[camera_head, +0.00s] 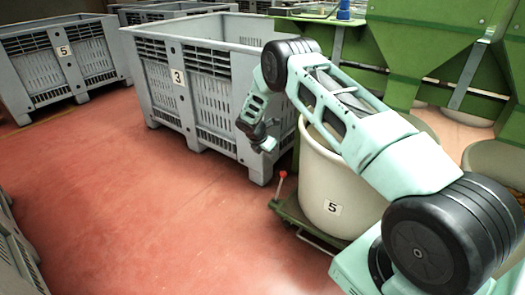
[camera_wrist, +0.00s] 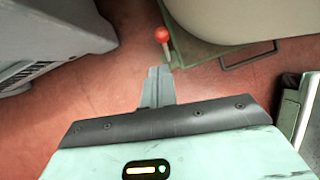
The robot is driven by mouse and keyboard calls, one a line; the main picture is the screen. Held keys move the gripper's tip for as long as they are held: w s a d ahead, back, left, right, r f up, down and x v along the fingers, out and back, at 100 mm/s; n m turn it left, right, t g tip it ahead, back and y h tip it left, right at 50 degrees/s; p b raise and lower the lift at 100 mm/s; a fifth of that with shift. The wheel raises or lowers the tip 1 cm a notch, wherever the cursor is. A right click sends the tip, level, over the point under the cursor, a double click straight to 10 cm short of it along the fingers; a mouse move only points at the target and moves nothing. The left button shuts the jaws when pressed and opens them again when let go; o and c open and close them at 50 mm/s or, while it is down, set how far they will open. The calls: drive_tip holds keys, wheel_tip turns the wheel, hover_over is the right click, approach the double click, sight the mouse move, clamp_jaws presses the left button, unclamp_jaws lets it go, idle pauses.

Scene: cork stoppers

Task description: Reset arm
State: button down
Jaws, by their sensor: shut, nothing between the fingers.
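My arm reaches from the lower right of the head view, with its elbow raised and its forearm bent downward. My gripper (camera_head: 268,145) hangs in front of the grey crate marked 3 and to the left of the white barrel marked 5. In the wrist view my gripper (camera_wrist: 158,78) points down over the red floor. Its fingers are together with nothing between them.
The grey crate 3 (camera_head: 178,77) stands behind my gripper, and crate 5 (camera_head: 63,51) stands further left. The barrel (camera_head: 331,205) sits on a green cart with a red-knobbed lever (camera_head: 283,174). Green machinery (camera_head: 420,50) fills the right. The red floor (camera_head: 130,220) is clear at left centre.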

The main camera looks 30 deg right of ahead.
drive_tip(key=shift+r, duration=0.1)
drive_tip(key=s+a+r+m+y, duration=0.1)
drive_tip(key=s+a+r+m, duration=0.1)
drive_tip(key=a+r, duration=0.55)
drive_tip(key=s+a+r+m+y, duration=0.25)
drive_tip(key=a+r, duration=0.25)
drive_tip(key=a, duration=0.5)
drive_tip(key=s+a+r+m, duration=0.3)
drive_tip(key=s+a+r, duration=0.5)
drive_tip(key=s+a, duration=0.35)
drive_tip(key=s+a+r+m+y, duration=0.1)
drive_tip(key=s+a+r+m, duration=0.1)
drive_tip(key=s, duration=0.7)
drive_tip(key=s+a+r+m+y, duration=0.1)
drive_tip(key=s+a+r, duration=0.15)
drive_tip(key=s, duration=0.75)
drive_tip(key=s+a+r+m, duration=0.2)
drive_tip(key=s+r, duration=0.1)
drive_tip(key=s, duration=0.6)
wheel_tip(320, 180, up, 32)
drive_tip(key=p, duration=3.2)
drive_tip(key=shift+r+p, duration=0.15)
drive_tip(key=shift+p, duration=0.15)
